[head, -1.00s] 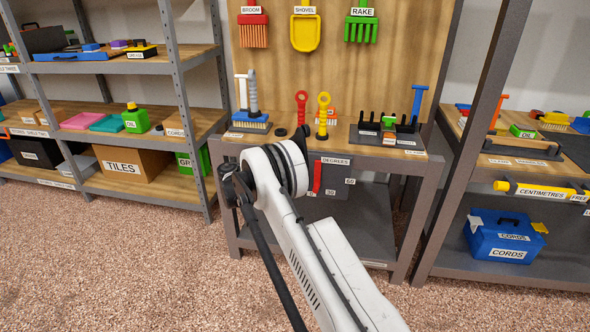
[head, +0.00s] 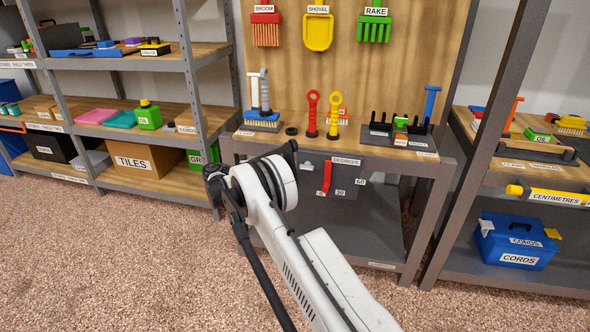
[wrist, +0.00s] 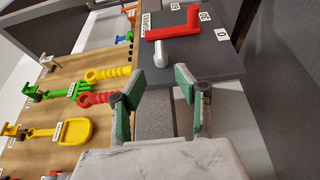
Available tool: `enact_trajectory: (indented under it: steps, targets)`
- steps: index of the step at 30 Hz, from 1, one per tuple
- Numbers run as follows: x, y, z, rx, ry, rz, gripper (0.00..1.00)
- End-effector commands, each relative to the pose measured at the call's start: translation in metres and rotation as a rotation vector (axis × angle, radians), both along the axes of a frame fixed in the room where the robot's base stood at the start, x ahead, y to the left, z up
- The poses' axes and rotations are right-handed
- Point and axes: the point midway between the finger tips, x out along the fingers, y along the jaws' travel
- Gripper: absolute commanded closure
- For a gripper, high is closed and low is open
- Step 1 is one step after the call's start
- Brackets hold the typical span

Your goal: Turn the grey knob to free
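A light grey, rounded handle (wrist: 150,50) sits on a dark grey panel (wrist: 210,62) in the wrist view, beside a red lever (wrist: 172,32). I cannot tell for sure whether this handle is the grey knob. The panel carries a DEGREES label and number labels, and no "free" label is readable on it.
The bench top (head: 290,146) bears brushes, red and yellow ring-topped tools and a black rack (head: 395,132). A yellow CENTIMETRES bar (head: 555,195) and a blue CORDS box (head: 515,240) are on the right shelf. Open carpeted floor (head: 120,250) lies in front.

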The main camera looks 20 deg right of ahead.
Motion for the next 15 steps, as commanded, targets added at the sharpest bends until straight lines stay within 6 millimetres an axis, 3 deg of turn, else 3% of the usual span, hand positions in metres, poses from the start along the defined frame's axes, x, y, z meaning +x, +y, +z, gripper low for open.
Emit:
enact_trajectory:
  steps: [6, 15]
  targets:
    - [0.008, 0.025, 0.000, 0.000, 0.000, 0.000, 0.69]
    - [0.009, 0.031, 0.000, 0.000, 0.000, 0.000, 0.69]
